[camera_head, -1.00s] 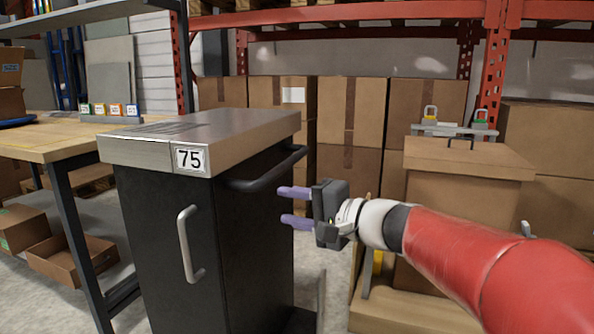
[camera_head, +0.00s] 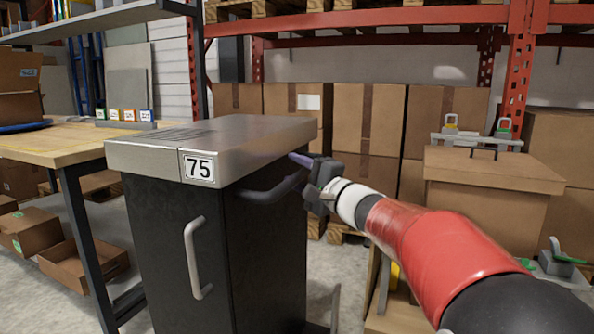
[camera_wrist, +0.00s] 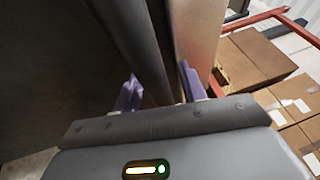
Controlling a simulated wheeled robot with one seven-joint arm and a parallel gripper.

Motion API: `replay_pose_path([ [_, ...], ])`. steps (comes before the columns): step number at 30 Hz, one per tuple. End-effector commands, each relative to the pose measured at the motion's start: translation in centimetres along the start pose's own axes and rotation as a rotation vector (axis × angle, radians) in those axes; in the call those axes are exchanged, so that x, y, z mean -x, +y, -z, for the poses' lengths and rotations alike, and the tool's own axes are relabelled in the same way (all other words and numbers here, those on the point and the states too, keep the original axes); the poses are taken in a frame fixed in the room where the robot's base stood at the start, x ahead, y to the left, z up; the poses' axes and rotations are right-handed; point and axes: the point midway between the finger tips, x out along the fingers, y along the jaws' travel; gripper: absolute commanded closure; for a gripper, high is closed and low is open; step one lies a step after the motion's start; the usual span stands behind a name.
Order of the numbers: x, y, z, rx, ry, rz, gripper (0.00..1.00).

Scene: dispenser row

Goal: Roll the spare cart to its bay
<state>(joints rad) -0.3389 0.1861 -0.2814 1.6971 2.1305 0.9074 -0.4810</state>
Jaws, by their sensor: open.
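A black cart (camera_head: 265,255) with a steel top and a "75" label stands upright left of the picture's middle in the head view. Its dark push bar (camera_head: 262,192) runs along its right side, below the top. My gripper (camera_head: 305,172) is at the bar's far right end, with its purple fingers open. In the wrist view the open fingers (camera_wrist: 158,88) stand on either side of the dark bar (camera_wrist: 146,50), and the cart's steel top edge (camera_wrist: 197,35) rises close by. I cannot tell whether a finger touches the bar. No bay is clearly marked in view.
A wooden workbench (camera_head: 50,142) stands close on the cart's left. A box-like stand with a wooden lid (camera_head: 490,165) is at the right. Stacked cartons (camera_head: 365,120) and red racking (camera_head: 518,70) close off the back. Some bare floor (camera_head: 340,268) shows right of the cart.

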Motion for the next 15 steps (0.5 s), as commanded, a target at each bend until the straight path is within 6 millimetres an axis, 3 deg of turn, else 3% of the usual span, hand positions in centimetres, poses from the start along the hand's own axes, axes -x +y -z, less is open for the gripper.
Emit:
replay_pose_path([
  [7,-0.09,0.02,-0.01,0.000,0.000,0.000,0.59],
  [15,-0.07,0.02,-0.02,-0.001,0.000,0.000,0.94],
])
